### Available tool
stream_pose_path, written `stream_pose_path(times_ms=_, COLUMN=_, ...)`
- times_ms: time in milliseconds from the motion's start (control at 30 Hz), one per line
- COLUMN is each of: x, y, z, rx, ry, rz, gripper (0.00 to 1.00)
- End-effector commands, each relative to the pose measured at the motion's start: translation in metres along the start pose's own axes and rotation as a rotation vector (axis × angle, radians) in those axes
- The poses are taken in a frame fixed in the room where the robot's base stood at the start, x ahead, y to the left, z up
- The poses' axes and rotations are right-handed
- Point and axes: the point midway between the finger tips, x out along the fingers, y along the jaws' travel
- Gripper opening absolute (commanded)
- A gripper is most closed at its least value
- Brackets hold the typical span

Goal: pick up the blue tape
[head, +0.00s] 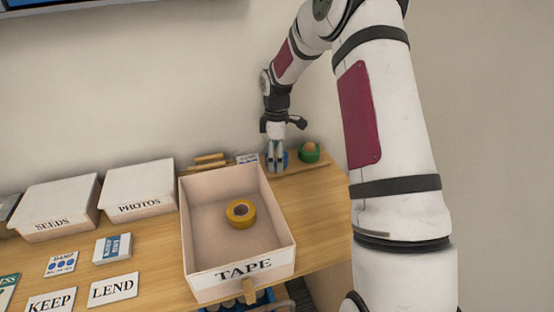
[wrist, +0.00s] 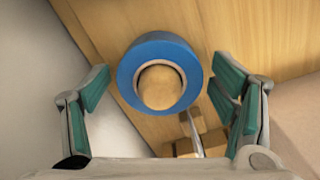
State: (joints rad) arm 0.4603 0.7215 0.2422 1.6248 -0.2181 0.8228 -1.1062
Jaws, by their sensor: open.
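The blue tape (wrist: 159,49) is a roll seen from above in the wrist view, with a round wooden peg (wrist: 160,87) through its hole. In the head view the blue tape (head: 284,160) is partly hidden behind my gripper (head: 277,166), at the back right of the wooden surface. In the wrist view my gripper (wrist: 160,108) has its two teal-padded fingers spread wide, one on each side of the roll. The fingers hold nothing, and gaps show between them and the tape.
A green tape roll (head: 309,152) sits just right of the blue one. The open TAPE box (head: 187,235) in front holds a yellow tape roll (head: 241,213). Lidded PHOTOS (head: 138,190) and SEEDS (head: 55,207) boxes stand left. The wall (head: 120,90) is close behind.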

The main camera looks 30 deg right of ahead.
Motion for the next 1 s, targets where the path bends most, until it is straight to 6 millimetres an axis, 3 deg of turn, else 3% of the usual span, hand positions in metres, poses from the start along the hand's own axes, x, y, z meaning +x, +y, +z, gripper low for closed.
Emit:
stream_pose_path(times_ms=167, x=0.0, y=0.0, z=0.0, rx=0.0, ry=0.0, rz=0.001, gripper=0.79)
stream_pose_path(times_ms=267, x=0.0, y=0.0, z=0.0, rx=0.001, ry=0.0, rz=0.001, gripper=0.61)
stream_pose_path(times_ms=400, x=0.0, y=0.0, z=0.0, rx=0.001, ry=0.0, rz=0.001, gripper=0.29)
stream_pose_path(times_ms=433, x=0.0, y=0.0, z=0.0, rx=0.001, ry=0.0, rz=0.001, gripper=0.27)
stream_pose_path(times_ms=767, x=-0.004, y=0.001, z=0.0, rx=0.001, ry=0.001, rz=0.002, gripper=0.27)
stream_pose_path(times_ms=1000, x=-0.042, y=0.002, z=0.0, rx=0.003, ry=0.002, rz=0.006, gripper=0.27)
